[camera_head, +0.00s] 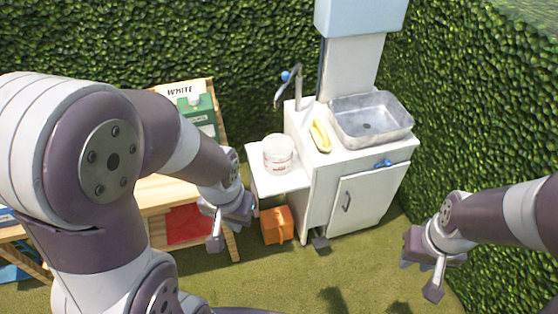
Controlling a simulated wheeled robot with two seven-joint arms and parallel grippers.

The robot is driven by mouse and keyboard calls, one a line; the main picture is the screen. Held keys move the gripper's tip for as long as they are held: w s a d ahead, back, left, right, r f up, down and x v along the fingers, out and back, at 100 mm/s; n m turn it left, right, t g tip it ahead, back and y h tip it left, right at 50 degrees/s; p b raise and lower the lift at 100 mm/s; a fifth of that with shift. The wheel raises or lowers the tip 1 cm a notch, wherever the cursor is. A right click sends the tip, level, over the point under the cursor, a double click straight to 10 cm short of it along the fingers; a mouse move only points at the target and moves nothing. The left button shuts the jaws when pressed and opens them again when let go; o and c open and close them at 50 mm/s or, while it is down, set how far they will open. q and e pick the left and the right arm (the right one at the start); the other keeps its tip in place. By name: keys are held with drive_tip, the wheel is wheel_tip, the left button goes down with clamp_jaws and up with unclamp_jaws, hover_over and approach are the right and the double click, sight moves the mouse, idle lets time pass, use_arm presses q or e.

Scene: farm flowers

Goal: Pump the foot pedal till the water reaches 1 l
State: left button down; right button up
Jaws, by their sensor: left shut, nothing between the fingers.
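A small dark grey piece, apparently the foot pedal (320,243), sits low at the front foot of the white sink cabinet (318,190). A clear container with red markings (278,156) stands on the cabinet's side shelf, near the tap (297,85); its water level is too small to read. My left gripper (216,242) is shut and empty, left of the shelf and apart from the pedal. My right gripper (432,290) hangs right of the cabinet, apart from it; its finger opening is unclear.
An orange box (277,225) stands on the grass beside the pedal, under the shelf. A metal basin (372,118) and a yellow item (320,136) are on the cabinet top. A wooden table (155,195) is at left. Hedges close the back and right; grass in front is clear.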

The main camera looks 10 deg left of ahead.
clamp_jaws()
idle(1.5)
